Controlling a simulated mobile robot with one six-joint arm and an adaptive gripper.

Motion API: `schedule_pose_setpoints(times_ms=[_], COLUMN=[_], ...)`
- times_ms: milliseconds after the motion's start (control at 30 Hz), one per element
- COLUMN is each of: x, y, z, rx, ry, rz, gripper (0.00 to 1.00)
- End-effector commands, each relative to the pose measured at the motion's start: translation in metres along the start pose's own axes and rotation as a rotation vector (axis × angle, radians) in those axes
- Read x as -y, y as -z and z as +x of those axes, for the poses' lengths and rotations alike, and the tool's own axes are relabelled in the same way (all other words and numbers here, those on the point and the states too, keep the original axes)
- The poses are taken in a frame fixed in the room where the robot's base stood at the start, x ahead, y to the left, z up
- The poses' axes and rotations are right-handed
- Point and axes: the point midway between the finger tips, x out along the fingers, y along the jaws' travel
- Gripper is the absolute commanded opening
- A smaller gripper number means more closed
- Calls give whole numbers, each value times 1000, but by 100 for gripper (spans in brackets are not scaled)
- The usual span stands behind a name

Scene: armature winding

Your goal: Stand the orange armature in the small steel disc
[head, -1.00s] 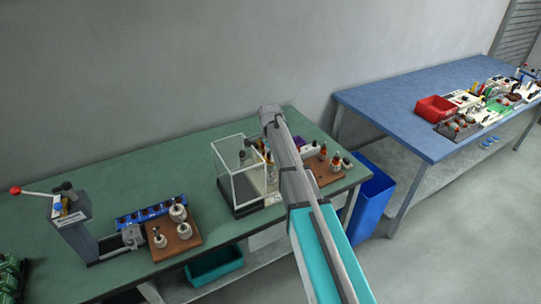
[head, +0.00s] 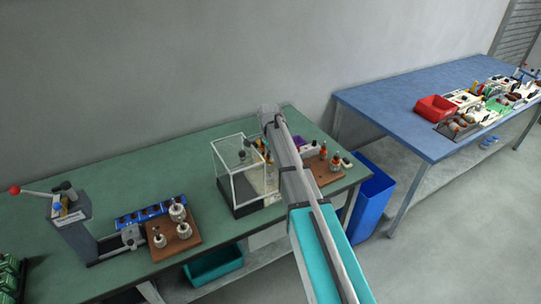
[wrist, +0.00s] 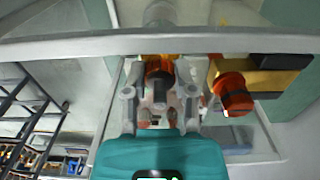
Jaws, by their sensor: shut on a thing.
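In the wrist view my gripper (wrist: 159,92) is shut on an orange armature (wrist: 158,70) with a dark shaft end, held between the two grey fingers. A second orange piece (wrist: 232,92) with a dark end shows to the right, apart from the fingers. In the head view my arm hides my gripper and the held armature. Two orange armatures (head: 323,153) stand on a brown board at the right end of the green bench. I cannot make out the small steel disc with certainty in either view.
A clear case (head: 228,190) with a black base stands left of my arm on the green bench (head: 100,180). A brown board (head: 170,248) with several steel pieces and a red-knobbed lever press (head: 70,225) stand further left. A blue bench (head: 380,105) is at right.

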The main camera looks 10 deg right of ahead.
Motion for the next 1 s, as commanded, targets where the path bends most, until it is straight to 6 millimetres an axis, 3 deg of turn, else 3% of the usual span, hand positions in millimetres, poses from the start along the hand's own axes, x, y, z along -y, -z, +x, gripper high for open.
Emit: schedule_pose_setpoints(times_ms=[1000], x=[0], y=[0], z=[19], rx=[0], ry=[0], rz=[0], gripper=[0])
